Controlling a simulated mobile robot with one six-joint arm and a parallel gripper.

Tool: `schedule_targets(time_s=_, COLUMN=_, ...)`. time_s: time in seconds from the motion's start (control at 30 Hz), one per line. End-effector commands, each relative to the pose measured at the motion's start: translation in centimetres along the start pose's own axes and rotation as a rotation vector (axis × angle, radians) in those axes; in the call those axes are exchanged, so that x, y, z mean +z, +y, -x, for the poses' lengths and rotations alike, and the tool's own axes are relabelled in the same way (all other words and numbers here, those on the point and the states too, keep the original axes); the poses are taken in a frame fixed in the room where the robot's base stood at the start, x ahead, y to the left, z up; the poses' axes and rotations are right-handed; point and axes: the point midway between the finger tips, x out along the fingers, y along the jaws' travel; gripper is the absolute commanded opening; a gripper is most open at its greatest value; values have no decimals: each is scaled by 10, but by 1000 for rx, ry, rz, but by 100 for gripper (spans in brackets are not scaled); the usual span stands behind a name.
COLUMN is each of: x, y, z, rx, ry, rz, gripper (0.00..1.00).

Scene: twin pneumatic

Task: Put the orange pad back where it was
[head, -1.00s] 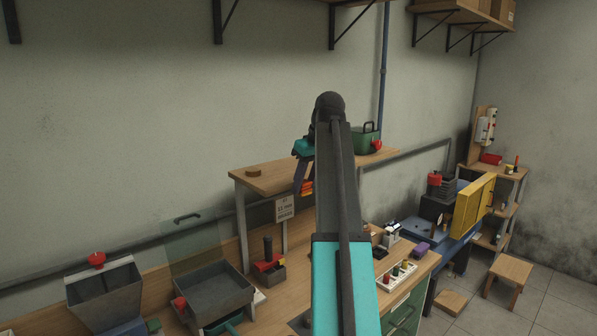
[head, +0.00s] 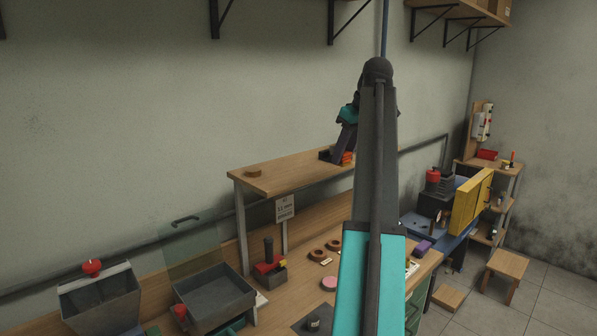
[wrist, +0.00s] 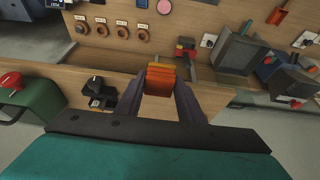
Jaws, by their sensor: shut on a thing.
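The orange pad (wrist: 160,80) is a ribbed orange block between the two dark fingers of my gripper (wrist: 161,92) in the wrist view. My gripper is shut on it. In the head view the orange pad (head: 347,158) shows just under my gripper (head: 345,142), at the raised wooden shelf (head: 290,172). I cannot tell whether the pad touches the shelf. My arm hides the right part of the shelf in the head view.
Black knobbed fixtures (wrist: 96,86) stand on the shelf beside the pad, and a green box (wrist: 30,100) lies farther left in the wrist view. Brown rings (head: 317,255) and a pink disc (head: 329,283) lie on the bench below. The shelf's left part is mostly clear.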

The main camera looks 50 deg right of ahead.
Motion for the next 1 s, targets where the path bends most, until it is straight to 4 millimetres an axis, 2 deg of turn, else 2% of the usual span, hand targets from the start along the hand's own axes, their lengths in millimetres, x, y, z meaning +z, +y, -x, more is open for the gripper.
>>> schedule_targets(time_s=0.13, x=-4, y=2, z=-1, rx=1, ry=0, rz=-4, gripper=17)
schedule_targets(time_s=0.27, x=-17, y=0, z=-7, rx=0, ry=-1, rz=-6, gripper=17)
schedule_targets(time_s=0.8, x=-99, y=-18, z=-49, rx=2, ry=-1, rz=-7, gripper=17)
schedule_targets(time_s=1.0, x=-120, y=-22, z=-62, rx=3, ry=-1, rz=-9, gripper=17)
